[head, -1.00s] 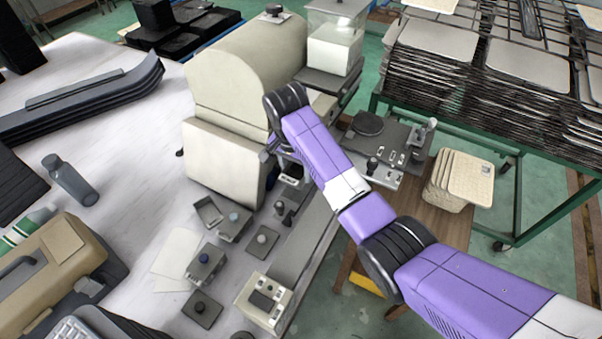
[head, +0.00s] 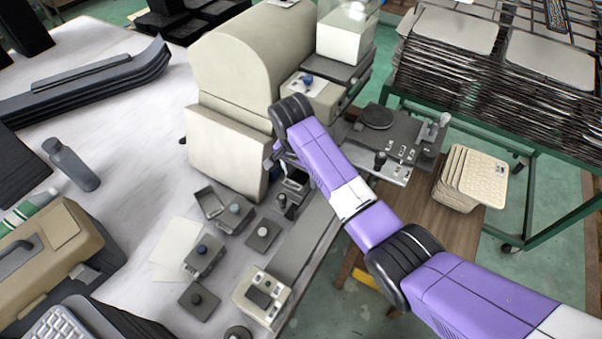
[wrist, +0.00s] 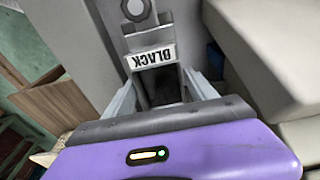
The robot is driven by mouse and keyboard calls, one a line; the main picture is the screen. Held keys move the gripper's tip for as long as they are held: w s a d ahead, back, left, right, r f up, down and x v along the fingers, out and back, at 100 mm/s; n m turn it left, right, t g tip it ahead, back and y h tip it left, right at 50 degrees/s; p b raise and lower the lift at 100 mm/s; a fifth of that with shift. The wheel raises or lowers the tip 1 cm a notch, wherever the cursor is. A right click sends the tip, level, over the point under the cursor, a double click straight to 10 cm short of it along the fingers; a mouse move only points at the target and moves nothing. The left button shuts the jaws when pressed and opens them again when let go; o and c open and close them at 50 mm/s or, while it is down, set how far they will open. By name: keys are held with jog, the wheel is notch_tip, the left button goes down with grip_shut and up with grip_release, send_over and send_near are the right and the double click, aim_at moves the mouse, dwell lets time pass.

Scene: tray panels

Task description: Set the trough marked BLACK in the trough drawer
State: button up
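The label reading BLACK (wrist: 152,57) shows upside down in the wrist view, on a grey piece with a round knob (wrist: 137,9) beyond it. My gripper (wrist: 160,78) has its two grey fingers apart, one on each side of a narrow dark-bottomed grey trough (wrist: 163,93) below the label. I cannot tell whether the fingers press on it. In the head view my gripper (head: 281,160) is low beside the cream machine, over a small dark and white unit (head: 296,182). The trough drawer cannot be told for sure.
The cream machine (head: 228,150) stands close on the left of the gripper. Small knobbed units, an open grey box (head: 209,203) and a cream control box (head: 262,298) lie in front. A stack of beige panels (head: 470,180) and a rack of trays (head: 480,75) stand right.

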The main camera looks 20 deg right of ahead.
jog(key=shift+o, duration=0.7)
jog(key=shift+r, duration=0.2)
notch_tip(320, 180, up, 12)
jog(key=s+a+p, duration=0.1)
jog(key=p, duration=0.1)
jog(key=shift+a, duration=0.2)
jog(key=shift+f, duration=0.15)
